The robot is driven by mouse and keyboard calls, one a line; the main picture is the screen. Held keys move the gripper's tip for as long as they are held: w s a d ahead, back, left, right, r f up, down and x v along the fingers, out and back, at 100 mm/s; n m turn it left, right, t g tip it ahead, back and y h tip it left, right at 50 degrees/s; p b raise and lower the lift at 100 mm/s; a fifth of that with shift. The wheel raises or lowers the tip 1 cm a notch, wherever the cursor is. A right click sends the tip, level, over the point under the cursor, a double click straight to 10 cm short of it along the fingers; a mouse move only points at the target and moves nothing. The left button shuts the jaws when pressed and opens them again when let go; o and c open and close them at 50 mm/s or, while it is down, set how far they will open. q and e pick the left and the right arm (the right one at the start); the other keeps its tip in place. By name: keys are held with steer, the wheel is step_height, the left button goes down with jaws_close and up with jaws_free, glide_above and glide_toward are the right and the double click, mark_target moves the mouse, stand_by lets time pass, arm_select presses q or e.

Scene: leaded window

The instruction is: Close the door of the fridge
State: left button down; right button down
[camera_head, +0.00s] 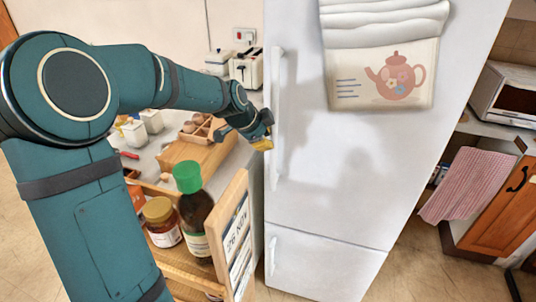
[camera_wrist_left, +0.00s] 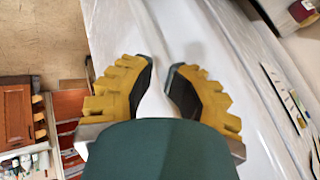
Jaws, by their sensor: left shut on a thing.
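The fridge is white, with a large upper door (camera_head: 350,150) and a lower door (camera_head: 325,265) in the head view. A towel with a red teapot print (camera_head: 385,75) hangs on the upper door. A slim white vertical handle (camera_head: 277,165) runs near its left edge. My left gripper (camera_head: 264,138) reaches it from the left, and its yellow fingers are shut on the handle. In the left wrist view the handle (camera_wrist_left: 154,104) passes between the two fingers. The upper door looks about flush with the lower one, and I see no clear gap. My right gripper is out of view.
A wooden rack with bottles and jars (camera_head: 240,235) stands left of the fridge, below my left arm. Behind it a counter holds an egg box (camera_head: 200,128) and a toaster (camera_head: 246,70). A microwave (camera_head: 508,95) and a striped towel (camera_head: 468,185) are at right.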

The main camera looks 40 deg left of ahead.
arm_select(q)
steer(key=d+v, duration=0.1)
steer(key=v, duration=1)
steer(key=shift+a+r, duration=0.4)
steer(key=shift+a, duration=0.1)
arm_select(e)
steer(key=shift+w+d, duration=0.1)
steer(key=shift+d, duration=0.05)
arm_select(q)
steer(key=shift+s+r, duration=0.1)
steer(key=shift+s, duration=0.05)
